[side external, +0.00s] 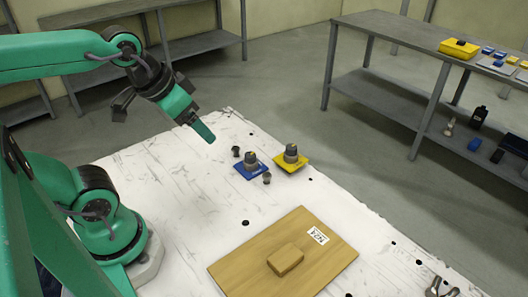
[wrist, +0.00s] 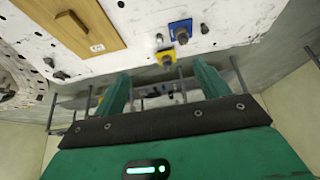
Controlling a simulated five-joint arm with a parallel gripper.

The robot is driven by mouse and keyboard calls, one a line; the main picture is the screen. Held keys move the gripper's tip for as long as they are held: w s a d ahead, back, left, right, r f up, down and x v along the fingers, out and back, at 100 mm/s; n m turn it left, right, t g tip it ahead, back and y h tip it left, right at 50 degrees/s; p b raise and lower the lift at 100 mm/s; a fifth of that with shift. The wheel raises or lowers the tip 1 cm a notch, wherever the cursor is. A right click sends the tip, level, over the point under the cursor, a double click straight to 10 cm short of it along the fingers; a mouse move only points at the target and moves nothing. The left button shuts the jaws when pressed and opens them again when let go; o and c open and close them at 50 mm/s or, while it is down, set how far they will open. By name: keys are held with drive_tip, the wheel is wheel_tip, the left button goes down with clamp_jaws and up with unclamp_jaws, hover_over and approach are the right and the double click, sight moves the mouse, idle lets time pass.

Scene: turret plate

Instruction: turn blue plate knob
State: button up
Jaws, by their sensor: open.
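The blue plate (side external: 241,173) lies on the white table, with a grey and brown knob (side external: 251,160) standing on it. In the wrist view the blue plate (wrist: 172,25) and its knob (wrist: 182,36) show near the top, right of centre. A yellow plate (side external: 302,164) with a similar knob (side external: 291,152) sits to the right of it, and in the wrist view the yellow plate (wrist: 158,58) is just beyond the blue one. My gripper (side external: 208,134) is above the table, up and left of the blue plate, apart from it. In the wrist view its two green fingers (wrist: 164,84) are spread and empty.
A wooden board (side external: 235,268) with a block (side external: 286,260) and label lies nearer the front. A grey side table (side external: 400,40) stands apart at right.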

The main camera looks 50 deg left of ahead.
drive_tip(key=c, duration=0.4)
drive_tip(key=shift+w+a+n, duration=0.15)
drive_tip(key=shift+w+n, duration=0.15)
drive_tip(key=shift+w, duration=0.35)
drive_tip(key=n+g, duration=0.6)
drive_tip(key=n, duration=0.2)
hover_over(250, 154)
wheel_tip(250, 154, down, 13)
drive_tip(key=shift+f, duration=0.1)
drive_tip(key=shift+f, duration=3.9)
